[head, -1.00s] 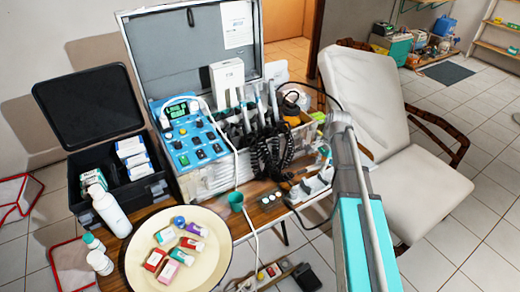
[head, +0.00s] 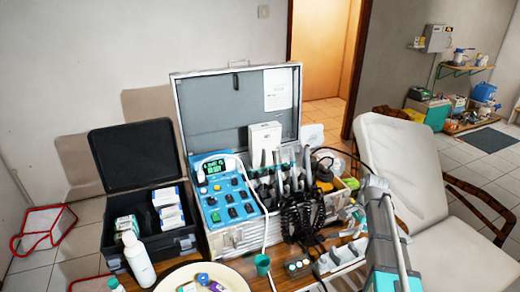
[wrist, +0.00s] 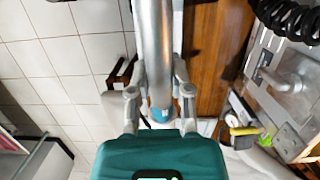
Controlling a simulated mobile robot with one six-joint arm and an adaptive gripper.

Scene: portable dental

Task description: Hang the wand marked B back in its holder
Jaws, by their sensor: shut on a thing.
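My gripper (wrist: 160,91) is shut on a silver, rod-shaped wand (wrist: 154,45) with a blue end. The wand runs from between the fingers up to the top of the wrist view. No letter is readable on it. In the head view, several upright wands (head: 293,172) stand in a row in the open grey dental case (head: 235,240), with black coiled cords hanging in front. The holder slots and their marks are too small to read. My arm covers part of the area right of the case, and the gripper's fingers are not clear there.
A blue control panel (head: 225,193) sits at the case's left. A black box (head: 133,160) with its lid up and a white bottle (head: 138,260) stand further left. A cream round tray (head: 175,279) is in front. A white chair (head: 400,160) stands at right.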

